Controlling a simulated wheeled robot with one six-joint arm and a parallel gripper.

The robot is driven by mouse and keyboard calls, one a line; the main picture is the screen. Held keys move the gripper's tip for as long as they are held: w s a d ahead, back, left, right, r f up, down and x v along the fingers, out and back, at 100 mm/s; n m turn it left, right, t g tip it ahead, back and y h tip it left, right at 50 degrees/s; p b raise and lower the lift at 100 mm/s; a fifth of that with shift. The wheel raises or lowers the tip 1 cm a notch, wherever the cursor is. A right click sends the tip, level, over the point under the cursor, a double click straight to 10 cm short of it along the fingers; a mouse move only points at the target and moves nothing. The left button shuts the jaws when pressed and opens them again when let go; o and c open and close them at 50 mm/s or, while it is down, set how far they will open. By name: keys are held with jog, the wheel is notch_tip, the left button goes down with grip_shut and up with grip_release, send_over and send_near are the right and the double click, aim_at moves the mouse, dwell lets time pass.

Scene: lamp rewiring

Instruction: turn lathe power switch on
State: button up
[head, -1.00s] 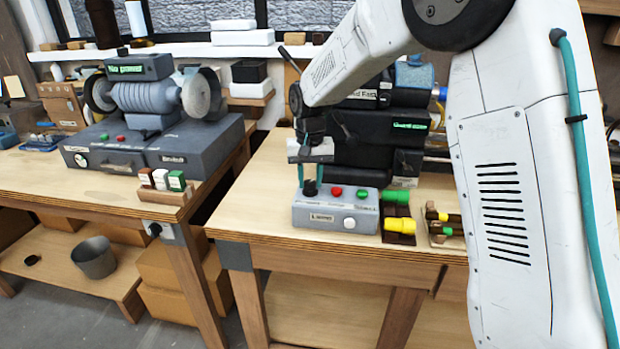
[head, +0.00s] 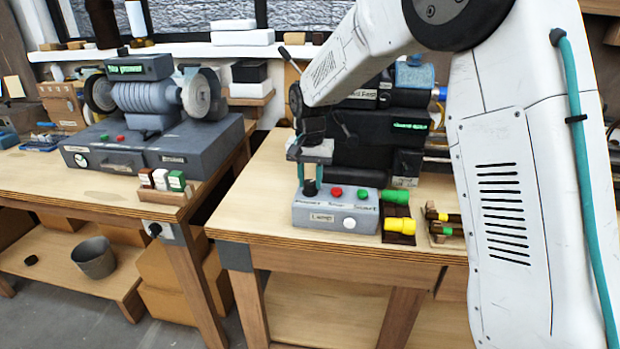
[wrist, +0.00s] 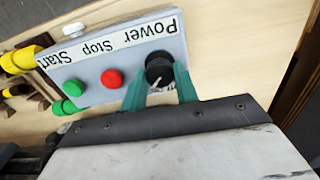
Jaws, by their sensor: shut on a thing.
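The grey lathe control box (head: 335,222) sits at the front edge of the right bench. It carries a black power knob (head: 310,188), a red button (head: 336,191) and a green button (head: 361,193). In the wrist view the black knob (wrist: 159,69) has a pale mark and sits under the printed word "Power", beside the red Stop button (wrist: 112,78) and green Start button (wrist: 74,87). My gripper (head: 309,178) points down over the knob. In the wrist view its teal fingers (wrist: 160,82) stand on both sides of the knob and are shut on it.
Green and yellow plugs (head: 397,212) lie right of the box. The dark lathe (head: 370,145) stands behind it. A grinder (head: 150,100) with a "No power" display is on the left bench. Three small blocks (head: 162,180) sit in a wooden holder near that bench's front corner.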

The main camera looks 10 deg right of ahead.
aim_at(310, 182)
jog(key=o, duration=1)
jog(key=shift+r, duration=0.1)
notch_tip(310, 182, up, 8)
jog(key=shift+f, duration=0.15)
jog(key=s+d+r+n, duration=0.1)
jog(key=s+d, duration=0.2)
jog(key=s, duration=1)
jog(key=s+d+r+n+t, duration=0.1)
jog(key=s+d+n, duration=0.1)
jog(key=s, duration=1.1)
jog(key=s+d+r+n, duration=0.1)
jog(key=s+d, duration=0.3)
jog(key=s, duration=0.9)
jog(key=shift+s+d+r+n, duration=0.3)
jog(key=shift+s+r+n, duration=0.05)
jog(key=shift+s+n, duration=0.05)
